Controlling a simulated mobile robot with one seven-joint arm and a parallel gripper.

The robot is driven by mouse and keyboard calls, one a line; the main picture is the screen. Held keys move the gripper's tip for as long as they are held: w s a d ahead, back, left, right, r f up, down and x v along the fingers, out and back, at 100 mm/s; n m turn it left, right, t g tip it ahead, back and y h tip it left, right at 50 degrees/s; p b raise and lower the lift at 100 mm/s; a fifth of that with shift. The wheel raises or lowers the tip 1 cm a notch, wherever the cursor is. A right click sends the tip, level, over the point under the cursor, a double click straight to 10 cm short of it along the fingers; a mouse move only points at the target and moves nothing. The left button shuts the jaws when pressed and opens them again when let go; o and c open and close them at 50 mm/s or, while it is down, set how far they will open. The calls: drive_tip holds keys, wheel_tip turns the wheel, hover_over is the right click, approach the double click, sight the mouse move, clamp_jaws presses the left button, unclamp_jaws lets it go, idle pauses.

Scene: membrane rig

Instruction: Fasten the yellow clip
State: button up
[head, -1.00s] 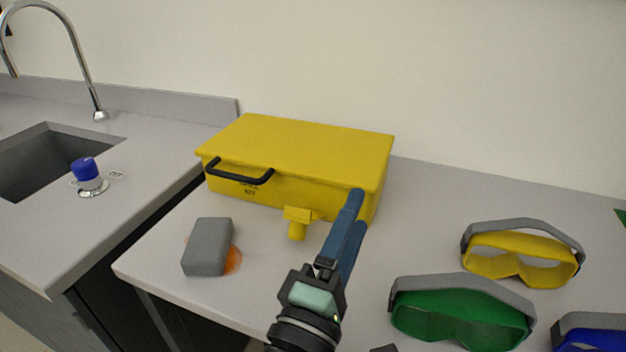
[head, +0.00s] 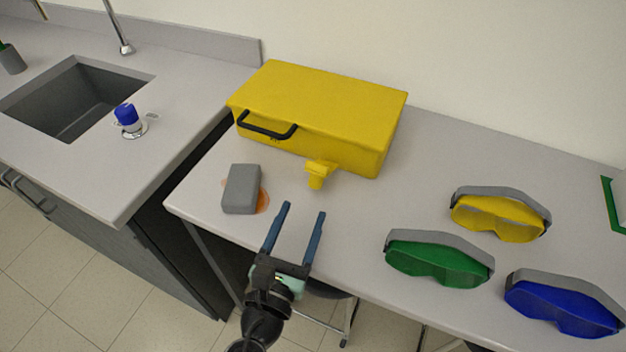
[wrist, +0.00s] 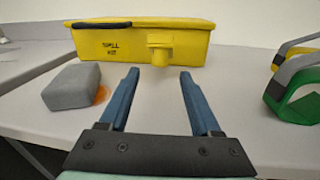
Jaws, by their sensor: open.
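The yellow clip (head: 319,173) sticks out from the lower front of the yellow spill kit box (head: 330,105), near its right end. In the wrist view the clip (wrist: 159,50) shows as a small yellow block with a narrower part below it, just beyond my fingertips and roughly between them. My gripper (head: 304,208) is open and empty, in front of the clip and apart from it, with its blue fingers pointing toward the box. Whether the clip is latched cannot be made out.
A grey block (head: 241,189) sits on an orange patch (head: 263,200) left of my gripper. Green goggles (head: 437,259), yellow goggles (head: 498,216) and blue goggles (head: 563,303) lie to the right. A sink (head: 75,95) with a blue-topped knob (head: 127,116) is at left.

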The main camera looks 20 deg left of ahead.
sight(314, 184)
drive_tip(key=w, duration=0.7)
drive_tip(key=shift+w+a, duration=0.35)
drive_tip(key=shift+a, duration=0.05)
clamp_jaws()
idle(1.0)
